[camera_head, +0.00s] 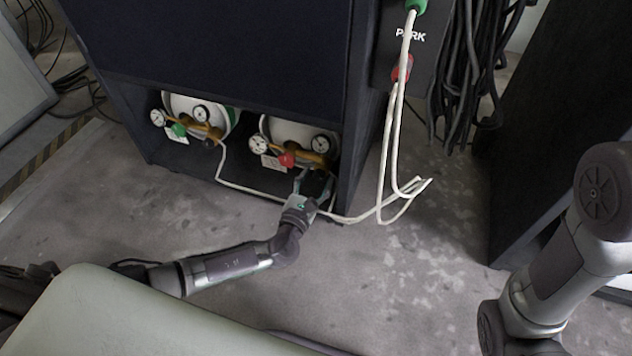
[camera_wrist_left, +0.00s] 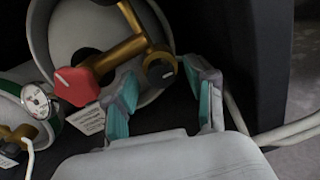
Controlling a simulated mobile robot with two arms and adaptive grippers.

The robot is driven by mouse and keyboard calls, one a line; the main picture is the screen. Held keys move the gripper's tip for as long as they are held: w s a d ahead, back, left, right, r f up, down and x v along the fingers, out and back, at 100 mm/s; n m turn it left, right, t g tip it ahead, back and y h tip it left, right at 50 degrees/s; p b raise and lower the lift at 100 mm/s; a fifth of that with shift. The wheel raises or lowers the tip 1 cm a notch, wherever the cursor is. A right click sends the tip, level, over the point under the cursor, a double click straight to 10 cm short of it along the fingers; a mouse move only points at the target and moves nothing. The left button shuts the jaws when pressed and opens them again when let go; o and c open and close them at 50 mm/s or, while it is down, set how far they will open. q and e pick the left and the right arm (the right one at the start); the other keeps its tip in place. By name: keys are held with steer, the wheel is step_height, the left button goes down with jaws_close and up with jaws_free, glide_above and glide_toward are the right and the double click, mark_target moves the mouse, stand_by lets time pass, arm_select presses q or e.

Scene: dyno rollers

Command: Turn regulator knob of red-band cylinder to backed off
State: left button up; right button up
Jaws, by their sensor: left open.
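Two white cylinders lie in the cabinet's lower bay. The right cylinder (camera_head: 301,130) has a brass regulator with a red handle (camera_head: 286,160) and two gauges; no red band shows clearly. In the left wrist view, its brass body (camera_wrist_left: 120,53), red handle (camera_wrist_left: 76,86) and round dark knob (camera_wrist_left: 160,68) are visible. My left gripper (camera_head: 314,181) is open in front of this regulator. In the left wrist view the gripper (camera_wrist_left: 161,78) has its fingers on either side of the dark knob's line; contact cannot be told. My right gripper is out of view.
The left cylinder (camera_head: 210,108) has a green band and green handle (camera_head: 178,130). A white hose (camera_head: 255,191) runs along the bay's front and up the cabinet's right side (camera_head: 362,90). Black cables (camera_head: 462,80) hang at the right. The floor in front is mostly clear.

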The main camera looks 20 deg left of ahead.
arm_select(q)
jaws_close()
